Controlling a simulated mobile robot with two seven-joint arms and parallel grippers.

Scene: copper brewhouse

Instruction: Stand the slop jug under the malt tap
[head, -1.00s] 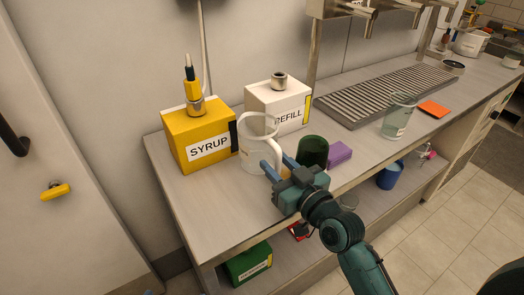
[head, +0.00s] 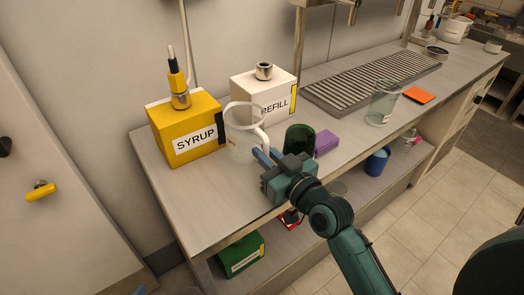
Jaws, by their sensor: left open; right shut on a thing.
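The slop jug, a clear pitcher (head: 240,143) with a pale handle, stands upright on the near part of the counter, between the yellow SYRUP box and the white REFILL box. My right gripper (head: 267,155) is shut on the jug's handle from the front right. Only a bluish tip of my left gripper (head: 140,291) shows at the bottom edge, open and away from the jug. Metal taps (head: 350,8) hang at the top edge above the drip grate (head: 372,83), mostly cut off. I cannot tell which one is the malt tap.
The SYRUP box (head: 190,140) with its pump and the REFILL box (head: 265,95) crowd the jug. A dark green cup (head: 300,139) and purple block (head: 327,142) are just right of the gripper.

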